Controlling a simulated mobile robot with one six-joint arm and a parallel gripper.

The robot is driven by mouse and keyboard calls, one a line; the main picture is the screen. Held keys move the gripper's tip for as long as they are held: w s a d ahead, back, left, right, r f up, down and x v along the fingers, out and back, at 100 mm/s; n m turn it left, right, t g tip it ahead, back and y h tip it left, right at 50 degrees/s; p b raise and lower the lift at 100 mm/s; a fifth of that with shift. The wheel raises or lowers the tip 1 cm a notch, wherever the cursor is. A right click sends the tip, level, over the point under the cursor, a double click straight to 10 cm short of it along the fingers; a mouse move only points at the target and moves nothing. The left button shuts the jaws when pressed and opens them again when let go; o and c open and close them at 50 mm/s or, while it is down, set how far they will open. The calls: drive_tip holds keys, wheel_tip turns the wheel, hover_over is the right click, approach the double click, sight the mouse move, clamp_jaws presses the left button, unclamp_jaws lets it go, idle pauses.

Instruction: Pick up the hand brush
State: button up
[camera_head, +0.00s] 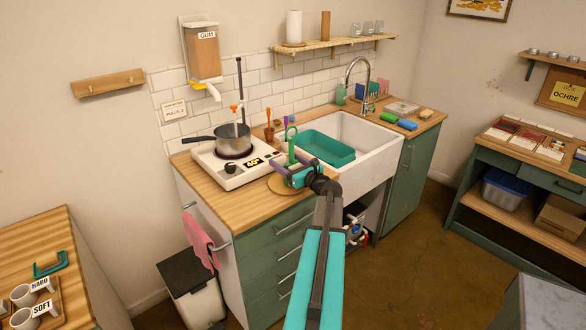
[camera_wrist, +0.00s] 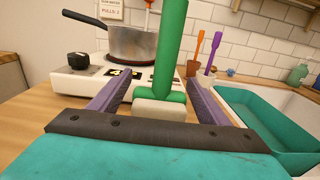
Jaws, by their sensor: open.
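The hand brush appears to be the green upright tool with a pale block at its base (camera_wrist: 170,50). In the head view its green handle (camera_head: 291,150), with a ring at the top, rises at the counter's front, left of the sink. My gripper (camera_head: 286,168) is open with its purple fingers on either side of the brush. In the wrist view the brush base sits between the fingers (camera_wrist: 158,88), with gaps on both sides. My gripper hides the lower part of the brush in the head view.
A hot plate (camera_head: 236,162) with a saucepan (camera_head: 231,141) stands left of the brush. A round wooden board (camera_head: 282,186) lies below my gripper. The white sink (camera_head: 372,140) holding a teal tub (camera_head: 320,149) is on the right. An orange and a purple tool stand behind the brush.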

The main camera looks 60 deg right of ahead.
idle(0.4)
drive_tip(key=c, duration=1.3)
drive_tip(key=shift+r, duration=0.1)
drive_tip(key=s+a+r+b, duration=0.1)
drive_tip(key=s+a, duration=0.1)
drive_tip(key=s, duration=0.2)
drive_tip(key=s+a+r+b, duration=0.2)
drive_tip(key=s+a, duration=0.1)
drive_tip(key=s, duration=0.2)
drive_tip(key=s+a+r+b, duration=0.1)
drive_tip(key=s+a, duration=0.2)
drive_tip(key=s, duration=0.2)
drive_tip(key=shift+r+b, duration=0.4)
